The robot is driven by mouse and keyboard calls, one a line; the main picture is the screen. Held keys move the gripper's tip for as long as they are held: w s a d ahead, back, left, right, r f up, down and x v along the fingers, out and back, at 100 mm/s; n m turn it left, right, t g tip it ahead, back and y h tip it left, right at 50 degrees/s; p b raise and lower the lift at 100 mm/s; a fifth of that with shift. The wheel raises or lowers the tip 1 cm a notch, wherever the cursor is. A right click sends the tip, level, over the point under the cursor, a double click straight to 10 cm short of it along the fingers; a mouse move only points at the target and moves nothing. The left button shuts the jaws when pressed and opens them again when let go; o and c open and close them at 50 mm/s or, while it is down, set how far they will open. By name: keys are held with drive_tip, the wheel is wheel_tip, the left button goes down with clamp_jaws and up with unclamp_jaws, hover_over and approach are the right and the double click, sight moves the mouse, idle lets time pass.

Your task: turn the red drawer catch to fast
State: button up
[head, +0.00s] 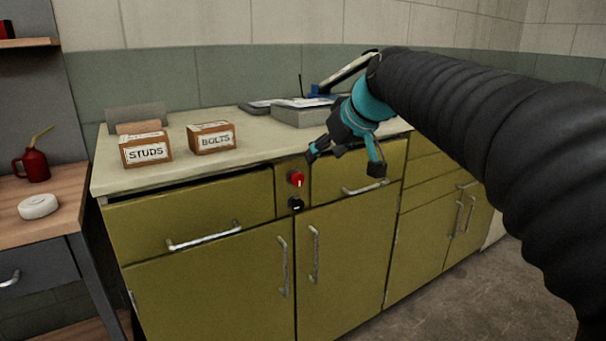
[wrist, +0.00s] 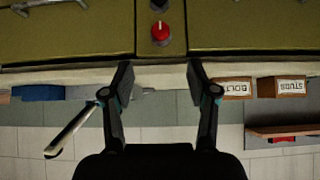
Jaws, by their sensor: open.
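The red drawer catch (head: 295,179) is a round knob on the narrow panel between two olive drawer fronts. A pale mark shows on it, seemingly toward its lower side; I cannot read any labels. My gripper (head: 345,163) is open and empty, in front of the cabinet, to the right of the catch in the head view. In the wrist view, which looks upside down, the catch (wrist: 160,33) appears beyond the gap between the open fingers (wrist: 159,77), apart from them.
A black knob (head: 295,204) sits just below the catch. Drawer handles (head: 204,236) and door handles (head: 283,266) stick out nearby. Boxes marked studs (head: 146,151) and bolts (head: 211,138) stand on the worktop (head: 200,165). The space before the catch looks clear.

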sight(299, 177)
drive_tip(key=x, duration=1.4)
drive_tip(key=shift+w+a+r, duration=0.15)
drive_tip(key=shift+w+r, duration=0.05)
drive_tip(key=shift+r, duration=0.1)
clamp_jaws()
